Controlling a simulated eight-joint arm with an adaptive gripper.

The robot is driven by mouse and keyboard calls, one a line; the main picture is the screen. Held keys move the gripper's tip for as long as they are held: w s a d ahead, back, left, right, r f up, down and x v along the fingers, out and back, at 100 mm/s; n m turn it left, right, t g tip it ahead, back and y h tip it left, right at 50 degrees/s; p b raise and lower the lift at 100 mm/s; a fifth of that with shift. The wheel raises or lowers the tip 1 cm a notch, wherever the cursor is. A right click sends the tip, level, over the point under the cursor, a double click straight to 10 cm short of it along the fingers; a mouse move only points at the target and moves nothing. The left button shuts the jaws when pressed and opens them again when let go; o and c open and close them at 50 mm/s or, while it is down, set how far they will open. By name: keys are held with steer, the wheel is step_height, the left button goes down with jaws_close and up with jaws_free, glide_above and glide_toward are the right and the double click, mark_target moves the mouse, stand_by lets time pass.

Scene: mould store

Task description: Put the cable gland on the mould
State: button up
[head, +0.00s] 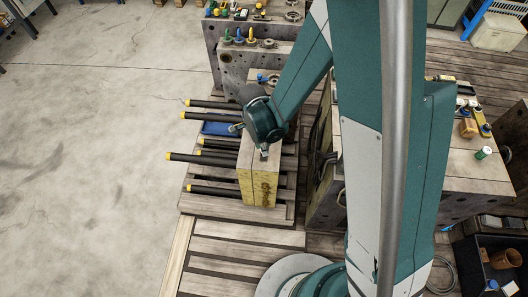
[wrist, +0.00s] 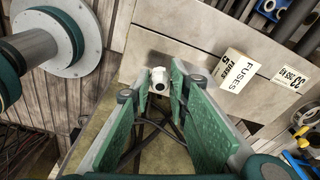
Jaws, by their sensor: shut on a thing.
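My gripper (wrist: 163,82) has its green finger pads shut on a small white cable gland with a dark opening (wrist: 155,80), which shows at the fingertips in the wrist view. In the head view my gripper (head: 264,153) is over a block-shaped mould (head: 258,185) with a pale top and a stained yellow side. The gland is too small to make out there. In the wrist view a yellowish surface (wrist: 95,140) lies below the fingers. I cannot tell whether the gland touches any surface.
Black bars with yellow ends (head: 200,157) stick out left of the block. A blue tray (head: 218,129) lies among them. Grey blocks with small parts (head: 250,60) stand behind. A fuses box (wrist: 238,71) and another labelled box (wrist: 288,82) are on a grey surface. Open floor (head: 80,180) is at left.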

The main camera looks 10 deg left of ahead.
steer(key=shift+f+b, duration=0.55)
steer(key=shift+f, duration=1.3)
steer(key=shift+f, duration=0.2)
steer(key=o, duration=0.7)
steer(key=shift+r, duration=0.25)
steer(key=shift+s+a+r+p, duration=0.15)
steer(key=shift+r+p, duration=0.35)
steer(key=shift+r, duration=1.5)
steer(key=shift+a+r+p, duration=0.3)
steer(key=shift+r+p, duration=0.25)
steer(key=shift+r, duration=1.4)
steer(key=shift+s+a+r+p, duration=0.15)
steer(key=shift+r+p, duration=0.35)
steer(key=shift+r, duration=1.5)
